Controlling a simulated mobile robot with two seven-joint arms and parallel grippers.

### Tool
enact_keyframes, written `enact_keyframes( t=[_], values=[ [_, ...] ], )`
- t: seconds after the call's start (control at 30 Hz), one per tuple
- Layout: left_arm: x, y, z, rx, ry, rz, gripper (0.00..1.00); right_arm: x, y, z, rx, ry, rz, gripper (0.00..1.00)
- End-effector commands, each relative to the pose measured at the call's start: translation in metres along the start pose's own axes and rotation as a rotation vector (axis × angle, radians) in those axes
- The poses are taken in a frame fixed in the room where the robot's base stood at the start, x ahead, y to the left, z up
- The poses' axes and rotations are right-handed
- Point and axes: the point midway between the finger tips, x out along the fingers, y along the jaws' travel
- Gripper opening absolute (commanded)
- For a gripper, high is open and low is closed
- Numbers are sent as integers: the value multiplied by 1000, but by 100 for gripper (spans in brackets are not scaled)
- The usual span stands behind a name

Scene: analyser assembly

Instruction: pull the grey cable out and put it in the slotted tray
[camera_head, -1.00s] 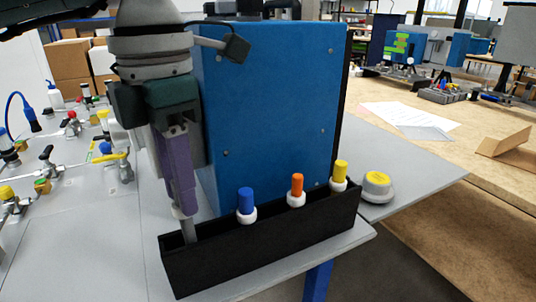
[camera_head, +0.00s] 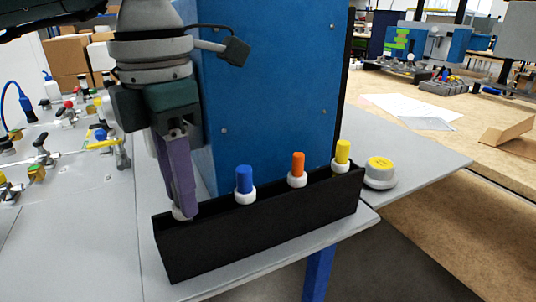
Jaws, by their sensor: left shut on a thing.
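The slotted tray (camera_head: 265,237) is a long black box on the light grey table, in front of a blue cabinet. My left gripper (camera_head: 184,204) points down at the tray's left end. Its purple fingers are shut on the grey cable, whose pale collar (camera_head: 181,214) shows just below the fingertips at the tray's top. The rest of the cable is hidden by the fingers and the tray wall. Blue (camera_head: 244,180), orange (camera_head: 298,165) and yellow (camera_head: 342,152) capped plugs with white collars stand upright in the tray to the right. My right gripper is not in view.
The blue cabinet (camera_head: 270,90) rises close behind the tray. A grey round piece with a yellow top (camera_head: 380,170) stands to the tray's right. Several fittings and valves (camera_head: 40,150) lie on the left. The table's front edge is close to the tray.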

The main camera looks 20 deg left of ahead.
Motion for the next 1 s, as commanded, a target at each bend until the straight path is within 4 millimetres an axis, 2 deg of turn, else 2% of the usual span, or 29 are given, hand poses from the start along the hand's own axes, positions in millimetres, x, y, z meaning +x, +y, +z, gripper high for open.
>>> enact_keyframes(
  t=[0.03, 0.07, 0.37, 0.67, 1.0],
  values=[
    [0, 0, 0, 0, 0, 0, 0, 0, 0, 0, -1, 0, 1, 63],
    [0, 0, 0, 0, 0, 0, 35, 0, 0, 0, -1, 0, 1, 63],
    [0, 0, 0, 0, 0, 0, 68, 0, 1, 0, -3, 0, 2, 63],
    [-2, 0, 0, 0, 0, 0, 68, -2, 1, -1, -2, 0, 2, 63],
    [-31, 0, 0, 0, -2, -1, 68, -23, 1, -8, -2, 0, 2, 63]
  ],
)
